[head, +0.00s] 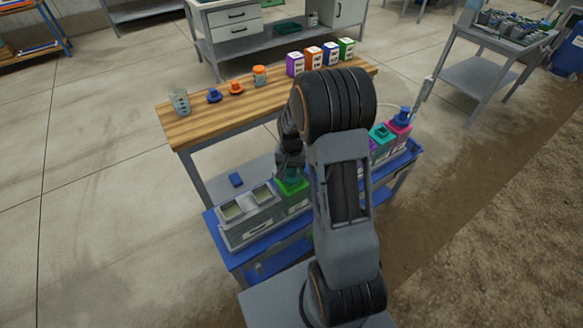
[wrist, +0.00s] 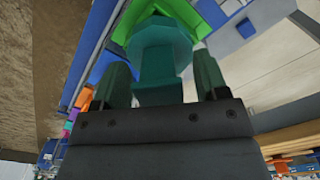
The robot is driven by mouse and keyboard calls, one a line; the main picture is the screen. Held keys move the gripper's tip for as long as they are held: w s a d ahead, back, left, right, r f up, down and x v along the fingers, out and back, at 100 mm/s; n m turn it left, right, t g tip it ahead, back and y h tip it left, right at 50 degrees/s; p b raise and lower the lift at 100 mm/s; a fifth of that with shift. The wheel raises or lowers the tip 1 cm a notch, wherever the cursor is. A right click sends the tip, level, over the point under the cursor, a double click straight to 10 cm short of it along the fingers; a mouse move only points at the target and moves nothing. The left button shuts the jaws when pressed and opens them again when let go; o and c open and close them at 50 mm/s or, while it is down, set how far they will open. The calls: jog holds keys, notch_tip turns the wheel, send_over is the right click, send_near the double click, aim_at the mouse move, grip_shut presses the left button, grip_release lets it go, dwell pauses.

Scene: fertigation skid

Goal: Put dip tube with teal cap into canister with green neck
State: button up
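The dip tube's teal cap (wrist: 162,55) is between the two fingers of my gripper (wrist: 165,75) in the wrist view. The fingers look closed on its sides, though a narrow gap shows beside its block on the right. The canister with green neck (wrist: 124,22) is right beyond the cap. In the head view my gripper (head: 290,160) points down over that green-topped canister (head: 294,187), which stands on the blue cart. The cap is over the green neck; the tube itself is hidden, so I cannot tell how deep it sits.
A grey two-well holder (head: 248,216) stands left of the green canister. Canisters with teal (head: 382,133) and pink (head: 400,125) tops stand to the right, partly behind my arm. The wooden bench (head: 205,117) behind holds caps, a beaker and several coloured boxes.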

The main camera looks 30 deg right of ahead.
notch_tip(320, 180, up, 14)
jog(key=p, duration=0.1)
dwell(0.7)
jog(key=shift+f, duration=0.1)
dwell(0.6)
jog(key=s+a+r+n+t+p, duration=0.1)
jog(key=s+a+r+n+p, duration=0.2)
jog(key=s+r, duration=0.3)
jog(key=s+a+r+n+t+p, duration=0.2)
jog(key=s+a+r, duration=0.4)
jog(key=s, duration=0.4)
jog(key=shift+a+r+n+p, duration=0.25)
jog(key=shift+n+p, duration=0.55)
jog(key=shift+p, duration=0.2)
jog(key=shift+s+t, duration=0.1)
jog(key=shift+t, duration=0.2)
